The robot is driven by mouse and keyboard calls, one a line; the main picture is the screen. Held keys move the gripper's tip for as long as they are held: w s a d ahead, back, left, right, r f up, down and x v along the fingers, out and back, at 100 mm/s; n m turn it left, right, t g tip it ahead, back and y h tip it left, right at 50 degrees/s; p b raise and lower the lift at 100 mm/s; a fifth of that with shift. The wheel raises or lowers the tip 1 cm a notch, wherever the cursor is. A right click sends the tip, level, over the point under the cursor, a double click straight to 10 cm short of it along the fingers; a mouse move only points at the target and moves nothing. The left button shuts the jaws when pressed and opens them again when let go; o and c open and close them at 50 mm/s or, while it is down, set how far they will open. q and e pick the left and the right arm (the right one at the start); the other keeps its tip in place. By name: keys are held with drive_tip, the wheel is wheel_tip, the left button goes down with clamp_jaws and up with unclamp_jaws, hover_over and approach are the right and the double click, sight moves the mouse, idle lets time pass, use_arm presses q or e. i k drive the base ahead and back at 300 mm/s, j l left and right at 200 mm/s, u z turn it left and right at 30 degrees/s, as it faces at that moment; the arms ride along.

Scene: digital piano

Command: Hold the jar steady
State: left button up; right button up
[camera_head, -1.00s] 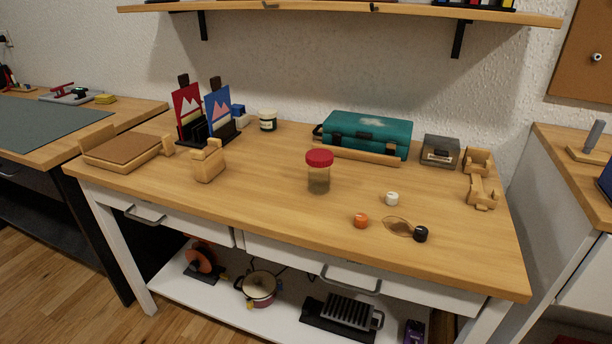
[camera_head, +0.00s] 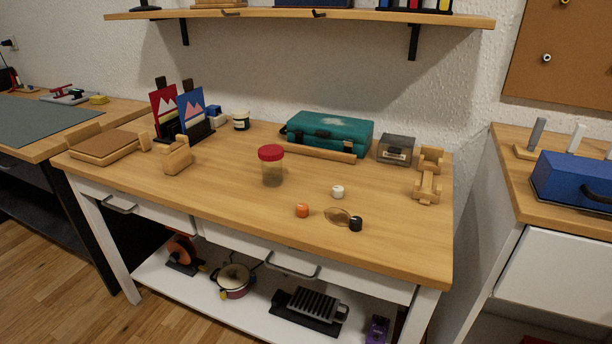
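A clear jar with a red lid (camera_head: 271,166) stands upright near the middle of the wooden workbench (camera_head: 215,205). Its lid is on, and the lower part looks brownish. Nothing touches it. Neither of my grippers is in view.
White (camera_head: 338,191), orange (camera_head: 302,210) and black (camera_head: 356,224) small pieces lie right of the jar near a flat oval (camera_head: 337,215). Behind are a teal case (camera_head: 330,133) and a grey box (camera_head: 396,149). A shelf (camera_head: 300,17) overhangs the back. The bench front is clear.

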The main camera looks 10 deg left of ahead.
sight(272, 173)
drive_tip(key=k+l+z, duration=0.15)
drive_tip(key=l, duration=0.45)
drive_tip(key=l+z, duration=0.15)
drive_tip(key=l, duration=0.45)
